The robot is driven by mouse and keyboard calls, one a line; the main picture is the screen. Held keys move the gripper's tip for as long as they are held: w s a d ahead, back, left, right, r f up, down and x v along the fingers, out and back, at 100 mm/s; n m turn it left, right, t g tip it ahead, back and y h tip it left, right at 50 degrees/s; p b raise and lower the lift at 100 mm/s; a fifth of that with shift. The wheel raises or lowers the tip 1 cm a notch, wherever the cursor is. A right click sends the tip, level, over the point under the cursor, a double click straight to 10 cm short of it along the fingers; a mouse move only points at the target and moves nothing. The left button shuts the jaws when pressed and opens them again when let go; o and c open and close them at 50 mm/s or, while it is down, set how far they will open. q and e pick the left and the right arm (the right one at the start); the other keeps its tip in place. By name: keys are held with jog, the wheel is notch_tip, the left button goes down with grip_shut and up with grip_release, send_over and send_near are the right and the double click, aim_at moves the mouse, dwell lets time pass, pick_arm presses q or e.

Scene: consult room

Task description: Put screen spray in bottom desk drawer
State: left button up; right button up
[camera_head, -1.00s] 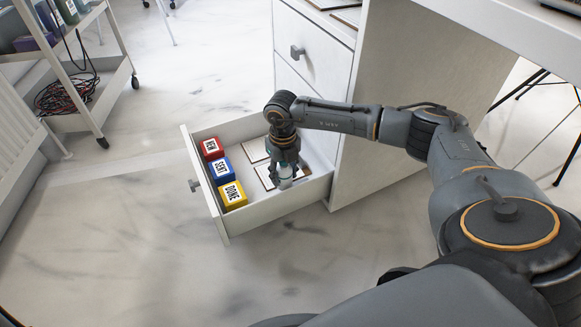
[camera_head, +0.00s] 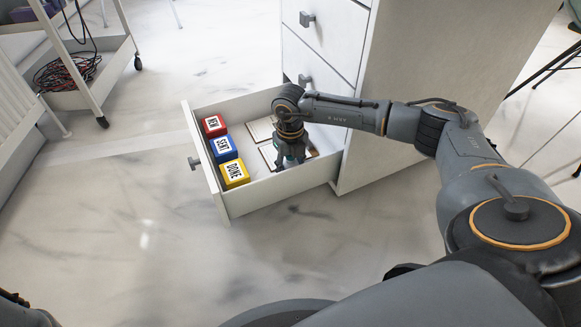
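The bottom desk drawer (camera_head: 282,190) is pulled out from the white desk pedestal. My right gripper (camera_head: 289,166) points down inside it, at the end near the pedestal. A small teal patch shows between its fingers, perhaps part of the screen spray; the bottle cannot be made out clearly behind the fingers. Whether the fingers grip it or stand apart from it cannot be told. My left gripper is not in view.
The drawer also holds a red block (camera_head: 214,126), a blue block (camera_head: 223,149), a yellow block (camera_head: 234,174) and flat framed pieces (camera_head: 262,129). A white cart (camera_head: 118,72) with coiled cables stands at upper left. The floor before the drawer is clear.

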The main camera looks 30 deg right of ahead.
jog(key=shift+f, duration=0.5)
dwell(0.4)
jog(key=o, duration=1.3)
